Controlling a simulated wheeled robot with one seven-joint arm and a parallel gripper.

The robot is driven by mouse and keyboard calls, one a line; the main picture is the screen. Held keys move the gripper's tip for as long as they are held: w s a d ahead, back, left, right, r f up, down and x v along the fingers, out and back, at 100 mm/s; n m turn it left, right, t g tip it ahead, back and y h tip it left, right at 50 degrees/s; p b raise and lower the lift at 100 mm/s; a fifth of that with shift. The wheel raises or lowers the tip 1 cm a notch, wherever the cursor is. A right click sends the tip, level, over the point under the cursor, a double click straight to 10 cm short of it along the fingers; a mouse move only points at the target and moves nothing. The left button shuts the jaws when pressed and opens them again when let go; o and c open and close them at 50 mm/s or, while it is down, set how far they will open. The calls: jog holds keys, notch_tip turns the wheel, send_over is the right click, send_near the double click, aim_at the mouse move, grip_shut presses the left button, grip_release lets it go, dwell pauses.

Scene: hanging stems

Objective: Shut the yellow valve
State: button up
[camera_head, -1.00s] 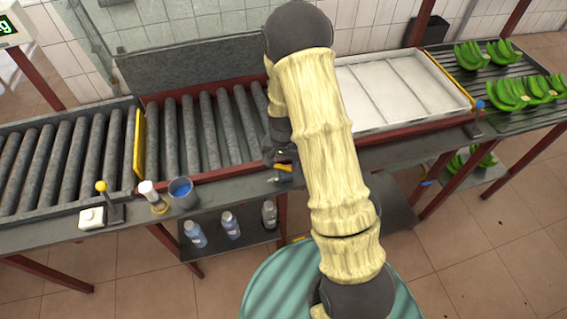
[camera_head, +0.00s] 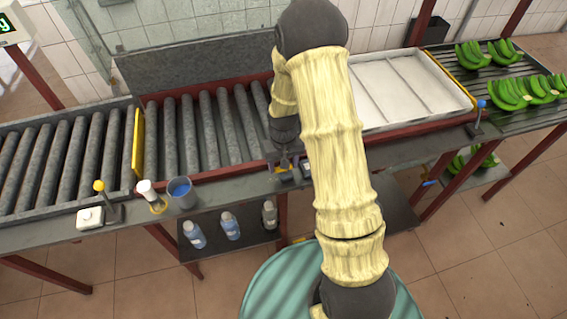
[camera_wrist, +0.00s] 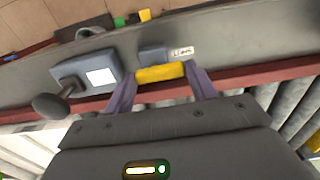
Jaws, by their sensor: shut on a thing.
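The yellow valve's handle (camera_wrist: 160,73) shows in the wrist view as a short yellow bar beside a grey block and a small printed label (camera_wrist: 181,51) on the frame rail. My gripper (camera_wrist: 160,82) has its two purple-grey fingers on either side of this bar and is shut on it.
In the wrist view a grey box with a white plate (camera_wrist: 101,77) and a dark knob sits left of the fingers.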

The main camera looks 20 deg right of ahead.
jog(key=o, duration=1)
notch_tip(320, 180, up, 18)
jog(key=shift+f+b, duration=0.25)
jog(key=shift+b, duration=0.6)
jog(key=shift+s, duration=0.1)
jog(key=s+t, duration=0.1)
jog(key=s, duration=0.8)
jog(key=s+f+t, duration=0.1)
jog(key=s, duration=0.3)
jog(key=shift+s+d+t, duration=0.1)
jog(key=shift+s+t, duration=0.2)
jog(key=shift+s, duration=0.1)
